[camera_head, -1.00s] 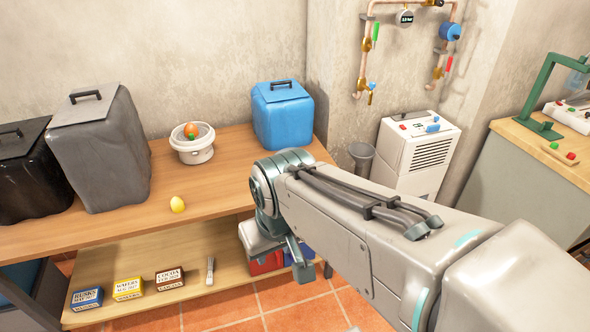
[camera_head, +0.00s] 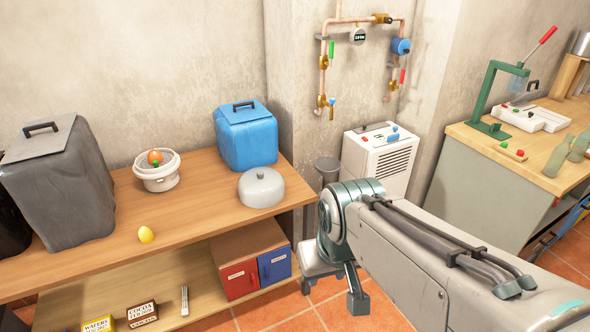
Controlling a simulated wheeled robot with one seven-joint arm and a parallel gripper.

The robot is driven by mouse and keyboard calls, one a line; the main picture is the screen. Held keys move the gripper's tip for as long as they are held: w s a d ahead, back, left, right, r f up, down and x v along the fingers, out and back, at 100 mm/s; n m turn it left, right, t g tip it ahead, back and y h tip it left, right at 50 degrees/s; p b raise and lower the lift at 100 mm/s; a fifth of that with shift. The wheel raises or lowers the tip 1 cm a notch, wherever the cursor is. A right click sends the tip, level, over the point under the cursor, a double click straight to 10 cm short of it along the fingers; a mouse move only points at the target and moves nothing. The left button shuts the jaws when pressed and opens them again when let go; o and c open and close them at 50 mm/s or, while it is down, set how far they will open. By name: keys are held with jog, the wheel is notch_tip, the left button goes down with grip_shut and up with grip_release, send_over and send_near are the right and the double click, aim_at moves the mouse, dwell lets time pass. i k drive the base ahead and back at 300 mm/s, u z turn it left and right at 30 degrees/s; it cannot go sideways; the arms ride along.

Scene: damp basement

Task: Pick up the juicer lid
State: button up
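A pale grey domed lid with a small knob (camera_head: 261,187) sits on the wooden bench top near its right end; I take it as the juicer lid. A white round juicer-like bowl (camera_head: 158,172) stands further left on the bench, uncovered, with an orange and a green item in it. My arm reaches in from the lower right, and its end hangs past the bench's right end, to the right of the lid and apart from it. My gripper (camera_head: 357,293) is only partly seen there, and its opening cannot be made out.
A blue covered bin (camera_head: 246,136) stands behind the lid, and a grey one (camera_head: 62,190) at left. A yellow egg-like item (camera_head: 146,234) lies on the bench (camera_head: 195,212). Red and blue boxes (camera_head: 256,268) sit on the shelf below. A white dehumidifier-like unit (camera_head: 380,158) stands at right.

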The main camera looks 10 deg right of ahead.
aim_at(259, 187)
jog(key=z, duration=0.2)
jog(key=i, duration=1.75)
jog(key=u, duration=0.6)
